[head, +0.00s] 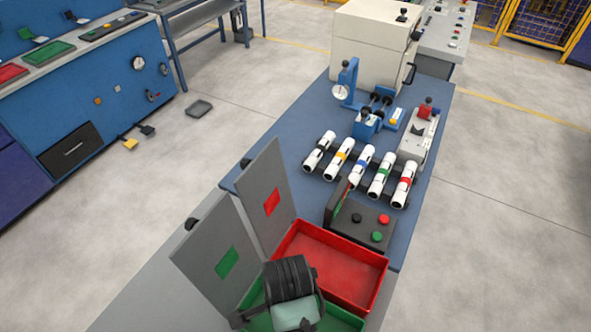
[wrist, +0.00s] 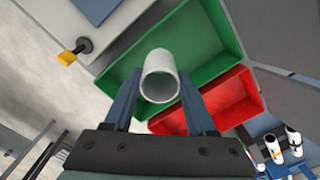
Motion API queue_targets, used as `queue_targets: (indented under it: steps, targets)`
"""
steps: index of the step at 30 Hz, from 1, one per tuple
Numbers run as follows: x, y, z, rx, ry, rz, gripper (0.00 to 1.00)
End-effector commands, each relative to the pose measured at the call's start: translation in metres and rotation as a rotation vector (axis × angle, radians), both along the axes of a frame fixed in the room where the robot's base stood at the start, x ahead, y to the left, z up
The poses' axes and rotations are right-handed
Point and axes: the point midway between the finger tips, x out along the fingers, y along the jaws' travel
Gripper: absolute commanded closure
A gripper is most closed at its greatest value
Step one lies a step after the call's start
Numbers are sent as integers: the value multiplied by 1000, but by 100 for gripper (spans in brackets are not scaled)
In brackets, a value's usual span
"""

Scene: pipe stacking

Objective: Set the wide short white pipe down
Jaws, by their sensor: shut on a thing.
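The wide short white pipe (wrist: 159,61) shows in the wrist view, with its open end facing the camera. My gripper (wrist: 160,76) is shut on it, one blue finger on each side. The pipe is over the green bin (wrist: 210,45); whether it touches the bin floor I cannot tell. In the head view, my dark wrist covers much of the green bin (head: 345,317), and the pipe and fingertips are hidden.
A red bin (head: 330,262) adjoins the green bin. Two grey panels (head: 262,195) with coloured squares stand beside the bins. A button box (head: 365,222) and several banded white pipes (head: 362,165) on a rack are farther back on the blue table (head: 300,115).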

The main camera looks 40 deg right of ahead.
Motion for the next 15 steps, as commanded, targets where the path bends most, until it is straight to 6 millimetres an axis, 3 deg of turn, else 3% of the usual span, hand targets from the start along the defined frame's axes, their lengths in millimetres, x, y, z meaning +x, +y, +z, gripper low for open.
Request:
queue_targets:
  steps: [6, 10, 15]
  targets:
    - [-35, -36, -1, -3, 16, -597, 100]
    - [-50, -49, -2, -9, 21, -837, 100]
    - [-60, -57, -6, -13, 24, -989, 100]
